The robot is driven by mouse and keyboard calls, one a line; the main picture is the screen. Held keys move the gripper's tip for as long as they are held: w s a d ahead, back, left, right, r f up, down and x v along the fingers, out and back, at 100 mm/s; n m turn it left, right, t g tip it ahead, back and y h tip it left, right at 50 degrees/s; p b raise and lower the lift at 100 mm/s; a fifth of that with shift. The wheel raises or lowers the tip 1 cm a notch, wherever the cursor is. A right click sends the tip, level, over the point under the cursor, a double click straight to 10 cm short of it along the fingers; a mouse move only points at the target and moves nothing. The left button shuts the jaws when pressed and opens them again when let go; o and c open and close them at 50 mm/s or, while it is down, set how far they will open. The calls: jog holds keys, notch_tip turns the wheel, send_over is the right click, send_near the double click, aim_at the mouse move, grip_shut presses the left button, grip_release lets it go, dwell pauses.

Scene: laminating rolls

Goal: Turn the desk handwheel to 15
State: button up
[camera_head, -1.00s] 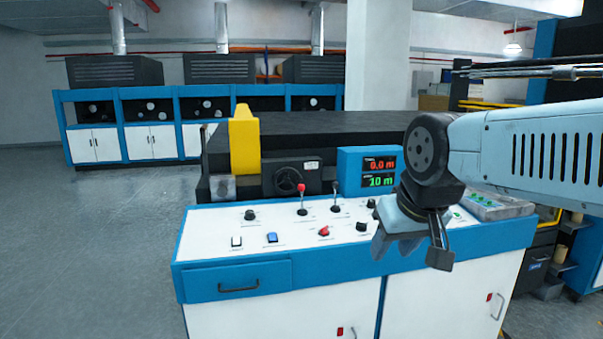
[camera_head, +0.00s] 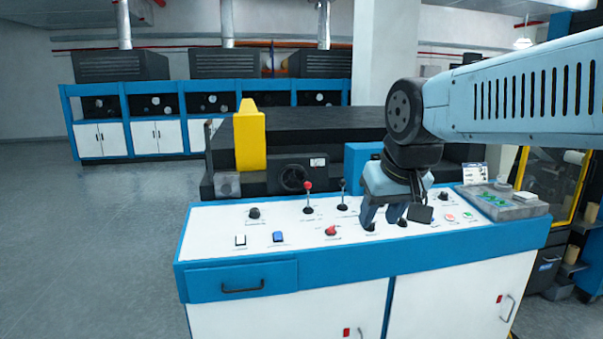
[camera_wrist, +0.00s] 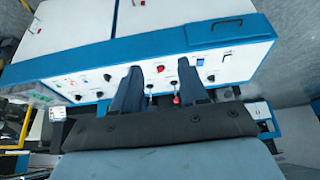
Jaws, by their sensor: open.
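A black handwheel (camera_head: 293,177) sits on the front of a dark block just behind the desk, with a small white plate (camera_head: 317,162) at its upper right. The marks on the plate are too small to read. My gripper (camera_head: 385,222) is open and empty, pointing down over the right half of the white desk top (camera_head: 270,215), to the right of the wheel and nearer the front. In the wrist view my two fingers (camera_wrist: 160,75) are apart over the panel. I cannot make out the handwheel there. The blue display box (camera_head: 359,160) is partly hidden by my arm, and its digits do not show.
A red-knobbed lever (camera_head: 308,187) and a black lever (camera_head: 342,187) stand up between my gripper and the wheel. A yellow guard (camera_head: 250,140) rises left of the wheel. Low knobs and switches cover the desk. A grey button box (camera_head: 503,202) sits at its right end.

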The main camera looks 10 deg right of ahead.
jog(key=w+r, duration=0.6)
jog(key=w, duration=0.6)
jog(key=g+h, duration=0.1)
jog(key=h, duration=0.1)
send_over(307, 175)
jog(key=s+a, duration=0.2)
jog(key=s, duration=0.3)
notch_tip(307, 175, down, 4)
jog(key=f, duration=0.1)
jog(key=x, duration=1.3)
jog(key=shift+s+a, duration=0.15)
jog(key=shift+a, duration=0.05)
grip_shut()
